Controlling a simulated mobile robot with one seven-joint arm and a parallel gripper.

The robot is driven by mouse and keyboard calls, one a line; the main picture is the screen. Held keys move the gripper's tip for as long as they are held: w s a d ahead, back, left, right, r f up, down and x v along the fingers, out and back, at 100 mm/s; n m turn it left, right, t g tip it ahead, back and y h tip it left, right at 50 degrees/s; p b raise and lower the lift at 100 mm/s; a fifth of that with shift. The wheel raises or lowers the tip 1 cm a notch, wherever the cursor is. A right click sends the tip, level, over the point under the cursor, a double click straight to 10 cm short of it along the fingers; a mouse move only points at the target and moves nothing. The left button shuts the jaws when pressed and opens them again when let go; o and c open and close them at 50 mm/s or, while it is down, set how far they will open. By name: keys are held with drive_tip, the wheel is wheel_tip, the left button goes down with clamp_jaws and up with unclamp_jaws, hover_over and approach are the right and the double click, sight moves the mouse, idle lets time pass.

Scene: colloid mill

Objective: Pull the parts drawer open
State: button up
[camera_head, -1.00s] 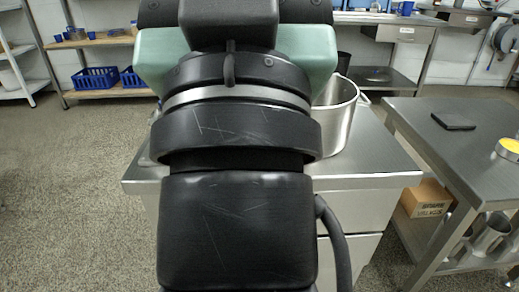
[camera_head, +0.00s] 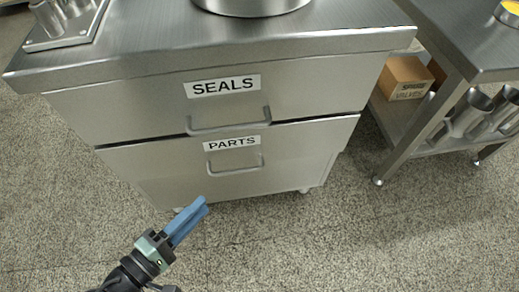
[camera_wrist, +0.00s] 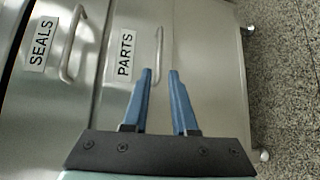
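The parts drawer (camera_head: 180,172) is the lower drawer of a steel cabinet, with a PARTS label and a bar handle (camera_head: 235,164). It looks shut. In the wrist view the PARTS drawer (camera_wrist: 135,25) and its handle (camera_wrist: 158,57) lie just beyond my fingertips. My gripper (camera_head: 205,203) has blue fingers and is in front of and below the handle, apart from it. In the wrist view my gripper (camera_wrist: 160,72) is open, with a gap between the fingers and nothing in it.
The SEALS drawer (camera_head: 140,103) with its own handle (camera_head: 229,122) is directly above. A steel table (camera_head: 470,40) stands to the right, with a cardboard box (camera_head: 405,78) and metal vessels (camera_head: 470,112) on its lower shelf. The speckled floor in front is clear.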

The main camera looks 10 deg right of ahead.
sight(238, 170)
drive_tip(key=b+x, duration=0.6)
drive_tip(key=x, duration=0.7)
drive_tip(key=shift+d+b, duration=0.2)
drive_tip(key=shift+b, duration=0.1)
drive_tip(key=shift+c, duration=0.2)
clamp_jaws()
drive_tip(key=shift+s, duration=0.1)
idle(0.6)
